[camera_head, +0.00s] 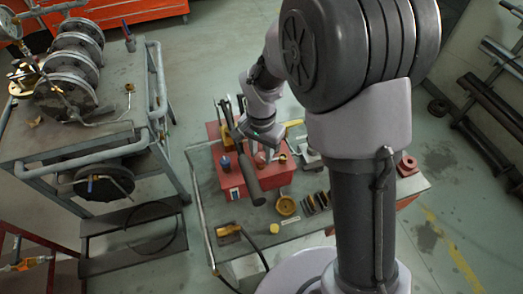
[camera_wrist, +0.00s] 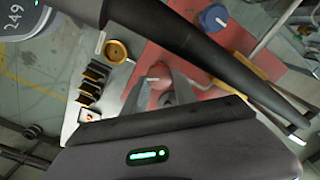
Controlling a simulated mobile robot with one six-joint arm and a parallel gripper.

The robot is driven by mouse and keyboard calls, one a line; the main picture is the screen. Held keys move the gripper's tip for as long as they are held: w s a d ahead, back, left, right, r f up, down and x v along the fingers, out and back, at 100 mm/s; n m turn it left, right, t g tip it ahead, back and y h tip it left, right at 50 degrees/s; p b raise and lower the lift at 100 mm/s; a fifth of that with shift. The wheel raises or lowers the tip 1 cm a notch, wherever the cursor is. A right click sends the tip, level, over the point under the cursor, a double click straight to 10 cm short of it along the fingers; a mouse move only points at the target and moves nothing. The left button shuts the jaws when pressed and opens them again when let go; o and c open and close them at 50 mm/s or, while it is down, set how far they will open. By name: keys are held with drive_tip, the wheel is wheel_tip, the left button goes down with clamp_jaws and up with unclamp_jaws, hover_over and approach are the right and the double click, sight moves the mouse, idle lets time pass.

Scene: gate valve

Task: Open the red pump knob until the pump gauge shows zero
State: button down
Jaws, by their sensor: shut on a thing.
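The red pump (camera_head: 228,182) is a red box on the small table, with a long black handle (camera_head: 246,172) across it. It also fills the upper middle of the wrist view (camera_wrist: 160,38). My gripper (camera_head: 263,155) is down at the pump beside the handle. In the wrist view my gripper's fingers (camera_wrist: 160,90) are closed around the small red knob (camera_wrist: 158,81), which has a pale pin on it. The knob is mostly hidden by my wrist in the head view.
A blue cap (camera_head: 225,162) stands on the pump. A brass cup (camera_head: 286,205) and several dark plates (camera_head: 315,203) lie in front of it. A pipe bench (camera_head: 60,135) with a dial gauge (camera_head: 10,24) stands left. Floor between the benches is clear.

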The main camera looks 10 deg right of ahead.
sight(261, 156)
drive_tip(key=shift+n, duration=0.3)
drive_tip(key=c, duration=1)
unclamp_jaws()
wheel_tip(261, 156, up, 18)
drive_tip(key=p, duration=0.5)
drive_tip(key=shift+f+p, duration=0.25)
drive_tip(key=shift+p, duration=0.15)
